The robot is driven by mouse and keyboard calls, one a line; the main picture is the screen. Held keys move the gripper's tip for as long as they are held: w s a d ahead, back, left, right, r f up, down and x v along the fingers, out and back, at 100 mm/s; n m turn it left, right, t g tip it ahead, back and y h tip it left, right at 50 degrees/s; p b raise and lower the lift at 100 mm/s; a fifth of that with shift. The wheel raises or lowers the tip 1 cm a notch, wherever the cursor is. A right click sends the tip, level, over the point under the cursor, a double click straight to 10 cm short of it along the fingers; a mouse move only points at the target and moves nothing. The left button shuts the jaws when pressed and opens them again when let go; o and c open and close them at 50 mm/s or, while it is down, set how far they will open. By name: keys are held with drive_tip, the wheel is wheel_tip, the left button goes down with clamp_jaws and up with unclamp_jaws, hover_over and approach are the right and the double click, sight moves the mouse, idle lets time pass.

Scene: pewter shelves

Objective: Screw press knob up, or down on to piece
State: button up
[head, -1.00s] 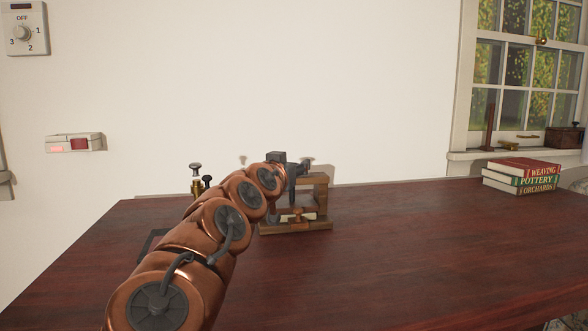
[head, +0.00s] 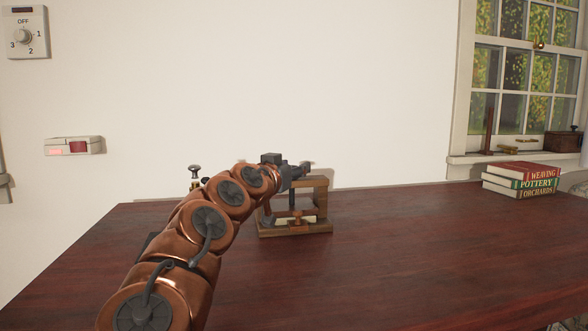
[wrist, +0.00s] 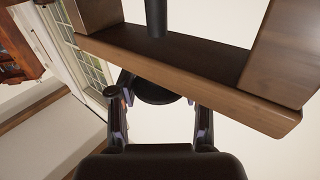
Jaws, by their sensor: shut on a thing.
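The press (head: 318,184) is a wooden frame with a top beam, posts and a base, standing on the dark red table. In the wrist view its beam (wrist: 190,78) crosses the picture, with the dark screw rod (wrist: 156,18) beyond it. The round black press knob (wrist: 153,92) is on the near side of the beam, between my fingers. My gripper (head: 303,169) is at the top of the press, shut on the knob; it also shows in the wrist view (wrist: 157,97). A brass piece (head: 297,217) is at the press base. The gap under the screw is partly unclear.
A brass fitting with a pale knob (head: 195,171) stands behind my arm, partly hidden. Several books (head: 522,180) are stacked at the table's right. A window (head: 528,75) and a small wooden box (head: 562,141) are beyond. The table (head: 400,250) is clear at the right and front.

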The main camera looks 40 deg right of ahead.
drive_tip(key=o, duration=1.2)
drive_tip(key=shift+v, duration=6)
